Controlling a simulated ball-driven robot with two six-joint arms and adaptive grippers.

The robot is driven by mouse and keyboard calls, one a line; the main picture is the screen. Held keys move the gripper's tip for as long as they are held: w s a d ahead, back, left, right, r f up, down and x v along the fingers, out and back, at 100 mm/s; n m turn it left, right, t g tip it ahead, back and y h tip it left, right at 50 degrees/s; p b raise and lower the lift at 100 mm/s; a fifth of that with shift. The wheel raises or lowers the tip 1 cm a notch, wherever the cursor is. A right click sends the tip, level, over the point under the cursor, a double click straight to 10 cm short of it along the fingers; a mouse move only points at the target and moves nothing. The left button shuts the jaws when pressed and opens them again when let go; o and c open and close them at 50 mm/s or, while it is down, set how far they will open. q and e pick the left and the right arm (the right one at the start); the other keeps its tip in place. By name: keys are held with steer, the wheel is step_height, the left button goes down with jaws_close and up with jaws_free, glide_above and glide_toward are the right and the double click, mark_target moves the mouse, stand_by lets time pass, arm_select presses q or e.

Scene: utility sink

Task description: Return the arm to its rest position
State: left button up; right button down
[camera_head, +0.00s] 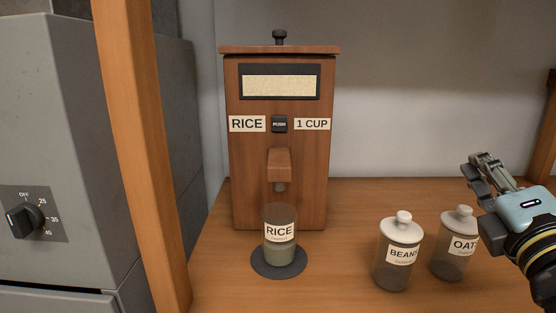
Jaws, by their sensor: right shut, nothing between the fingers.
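My right gripper (475,172) is at the right edge, its arm coming in from the lower right. My left gripper is out of view. A wooden rice dispenser (240,180) stands upright at the centre, with a push button (280,124) and a spout. A cup labelled RICE (279,250) stands under the spout on a dark round pad (266,271).
A lidded beans jar (394,278) stands left of the oats jar. A wooden post (135,140) and a grey appliance with a dial (24,217) are at the left. The wooden shelf (345,205) is bare between the dispenser and the jars.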

steer(key=s+d+f+m+g+h, duration=0.1)
steer(key=s+d+f+m+g, duration=0.1)
steer(key=s+f+m+g, duration=0.35)
steer(key=s+d+f+m+g+h, duration=0.1)
steer(key=s+d+f+m+g, duration=0.2)
steer(key=f+m, duration=0.5)
steer(key=s+a+f+m+g+y, duration=0.25)
steer(key=s+f+m+g, duration=0.2)
steer(key=s, duration=0.35)
steer(key=s+a+f+m+g+y, duration=0.25)
steer(key=s+f+g, duration=0.2)
steer(key=s, duration=0.35)
step_height(320, 180, down, 31)
steer(key=s+d+h+b, duration=0.1)
steer(key=s+d+b, duration=0.1)
steer(key=b, duration=0.3)
arm_select(q)
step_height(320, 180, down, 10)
steer(key=b, duration=0.4)
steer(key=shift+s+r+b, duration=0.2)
steer(key=shift+b, duration=0.1)
arm_select(e)
steer(key=s+f+g, duration=0.2)
steer(key=s+f, duration=1.6)
steer(key=f, duration=0.2)
steer(key=shift+d+f+m, duration=0.15)
steer(key=shift+d+m, duration=0.2)
